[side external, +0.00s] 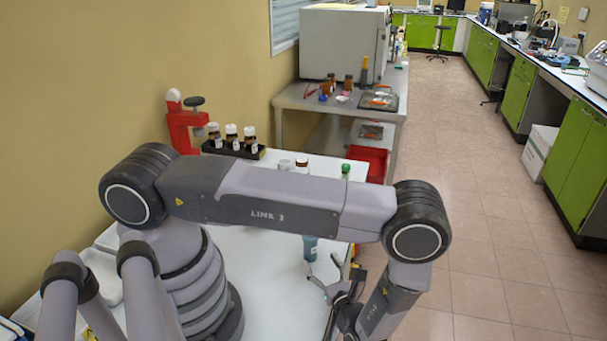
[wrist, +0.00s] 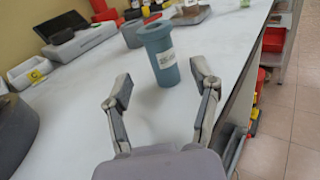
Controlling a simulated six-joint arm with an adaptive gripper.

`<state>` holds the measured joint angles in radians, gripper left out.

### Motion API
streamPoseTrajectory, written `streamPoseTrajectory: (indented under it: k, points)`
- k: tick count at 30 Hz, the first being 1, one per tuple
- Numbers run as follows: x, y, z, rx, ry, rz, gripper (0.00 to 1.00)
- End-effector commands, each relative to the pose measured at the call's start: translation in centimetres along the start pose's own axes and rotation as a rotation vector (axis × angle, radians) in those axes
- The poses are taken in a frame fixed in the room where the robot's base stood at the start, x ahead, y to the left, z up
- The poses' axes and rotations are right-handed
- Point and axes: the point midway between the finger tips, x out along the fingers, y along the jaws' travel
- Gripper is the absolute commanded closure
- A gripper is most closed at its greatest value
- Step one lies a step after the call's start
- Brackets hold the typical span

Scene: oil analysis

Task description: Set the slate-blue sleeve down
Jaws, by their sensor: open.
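The slate-blue sleeve (wrist: 163,62) stands upright on the white table (wrist: 60,125) in the wrist view. It is a cylinder with a wide rim, an open top and a white label. My gripper (wrist: 164,86) is open, with its two fingers spread on either side of the near side of the sleeve and a gap to each finger. In the side external view my gripper (side external: 333,285) is low at the table's right edge. Part of the sleeve (side external: 310,248) shows there below my arm, which hides its upper part.
A dark rack with brown bottles (side external: 233,140) and a red clamp stand (side external: 183,122) are at the back of the table. A green-capped bottle (side external: 345,171) stands beyond my arm. In the wrist view, a grey box (wrist: 80,42) and a grey round container (wrist: 132,33) lie behind the sleeve.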

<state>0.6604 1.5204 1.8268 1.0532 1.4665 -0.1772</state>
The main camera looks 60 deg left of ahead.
Motion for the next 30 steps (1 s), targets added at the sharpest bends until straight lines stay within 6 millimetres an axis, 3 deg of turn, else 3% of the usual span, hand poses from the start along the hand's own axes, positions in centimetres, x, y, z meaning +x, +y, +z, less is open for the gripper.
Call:
streamPoseTrajectory:
  k: [6,11,14,17,22,30]
  points:
    - [-4.0,-0.1,0.0,-0.003,0.000,-0.003,0.39]
    - [-5.3,-0.2,0.3,-0.008,0.009,0.009,0.39]
    - [-5.6,-0.8,2.1,-0.047,0.054,0.063,0.39]
    - [-5.5,-1.8,5.8,-0.129,0.149,0.172,0.39]
    - [-4.4,-2.3,14.0,-0.326,0.372,0.411,0.39]
    - [-1.8,0.6,25.5,-0.698,0.734,0.734,0.39]
